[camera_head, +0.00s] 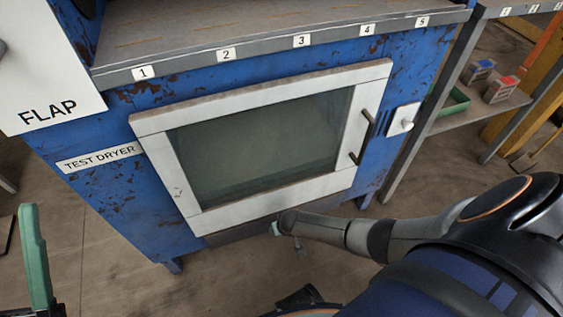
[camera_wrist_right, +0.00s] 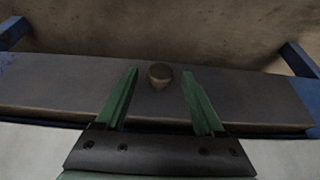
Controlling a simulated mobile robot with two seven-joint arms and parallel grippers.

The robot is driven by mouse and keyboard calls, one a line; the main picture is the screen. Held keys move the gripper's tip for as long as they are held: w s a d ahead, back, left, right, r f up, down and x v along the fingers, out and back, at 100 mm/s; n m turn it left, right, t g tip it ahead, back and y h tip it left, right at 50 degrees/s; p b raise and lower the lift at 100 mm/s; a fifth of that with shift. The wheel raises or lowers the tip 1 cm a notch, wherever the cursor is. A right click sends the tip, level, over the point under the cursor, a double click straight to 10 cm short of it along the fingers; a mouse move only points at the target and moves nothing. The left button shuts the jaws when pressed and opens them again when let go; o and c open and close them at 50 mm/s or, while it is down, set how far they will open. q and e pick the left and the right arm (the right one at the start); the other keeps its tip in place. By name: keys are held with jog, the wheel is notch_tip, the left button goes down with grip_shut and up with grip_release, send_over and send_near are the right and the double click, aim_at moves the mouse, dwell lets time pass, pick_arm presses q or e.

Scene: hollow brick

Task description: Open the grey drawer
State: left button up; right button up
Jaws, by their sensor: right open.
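The grey drawer (camera_head: 240,233) is a low dark strip under the oven door of the blue test dryer. In the right wrist view the grey drawer front (camera_wrist_right: 60,88) spans the picture, with a round brownish knob (camera_wrist_right: 160,75) at its middle. My right gripper (camera_wrist_right: 160,78) is open, its two green fingers on either side of the knob with gaps to both; contact is not visible. In the head view my right gripper (camera_head: 285,232) is at the drawer, partly hidden by its wrist. One green finger of my left gripper (camera_head: 37,258) shows at the lower left.
The white-framed glass door (camera_head: 265,145) with a dark handle (camera_head: 363,137) is closed above the drawer. A white flap panel (camera_head: 50,75) is at the upper left. A shelf (camera_head: 465,118) with small boxes (camera_head: 500,89) stands to the right. Floor in front is open.

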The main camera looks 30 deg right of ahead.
jog(key=shift+w+f, duration=0.2)
jog(key=shift+f, duration=0.15)
grip_shut()
dwell(0.5)
dwell(0.8)
